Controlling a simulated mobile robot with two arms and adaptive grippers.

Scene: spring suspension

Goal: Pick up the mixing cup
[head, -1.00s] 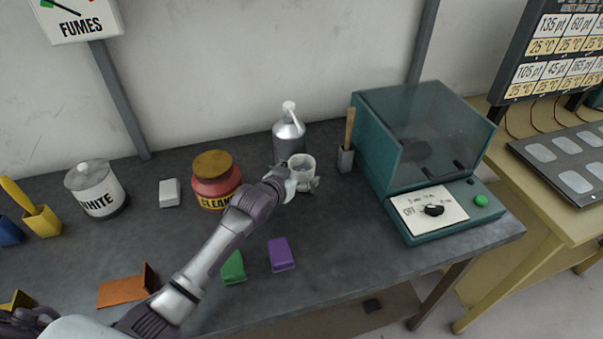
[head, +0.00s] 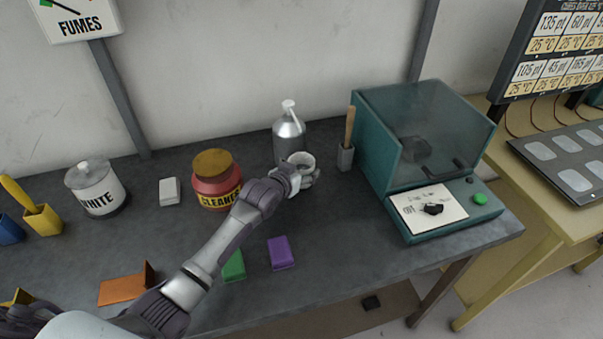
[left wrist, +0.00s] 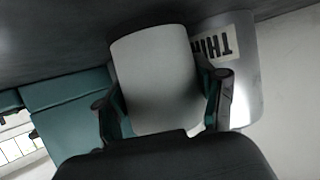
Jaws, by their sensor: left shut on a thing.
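The mixing cup (head: 302,159) is a small pale grey cup at the back middle of the dark bench, in front of a metal bottle. My left gripper (head: 305,178) reaches it from the front left and is shut on it. The gripper hides much of the cup's wall in the head view. In the left wrist view the cup (left wrist: 155,80) fills the middle, with one dark finger of my left gripper (left wrist: 162,105) on each side. I cannot tell whether the cup's base touches the bench. My right gripper is not in view.
The metal bottle (head: 289,138) stands close behind the cup. A grey holder (head: 345,158) with a wooden handle and a teal machine (head: 425,150) stand to the right. A red cleaner jar (head: 216,184) is left. Green (head: 234,267) and purple (head: 281,253) blocks lie in front.

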